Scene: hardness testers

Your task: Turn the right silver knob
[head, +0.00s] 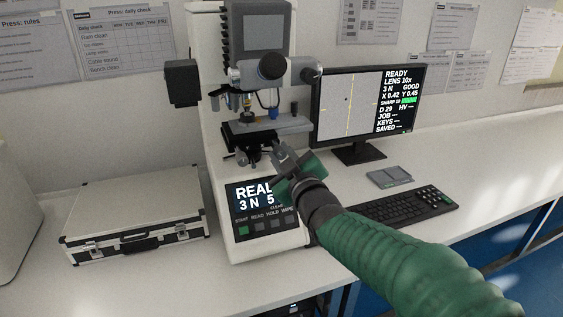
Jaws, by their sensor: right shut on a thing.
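The hardness tester (207,110) stands on the bench, with a dark specimen stage (265,128) under its lens turret. My right gripper (280,152) reaches in from the lower right, just below the right side of the stage. Its jaws are shut on the right silver knob, which is mostly hidden by the fingers; how far it is turned cannot be told. The tester's front panel (243,232) is partly covered by my gripper and wrist. My left gripper is not in view.
A monitor (335,105) showing READY stands behind and right of my gripper. A keyboard (420,203) and a small grey pad (390,177) lie right of my forearm. A silver case (135,205) sits left of the tester. Some bench between case and tester is clear.

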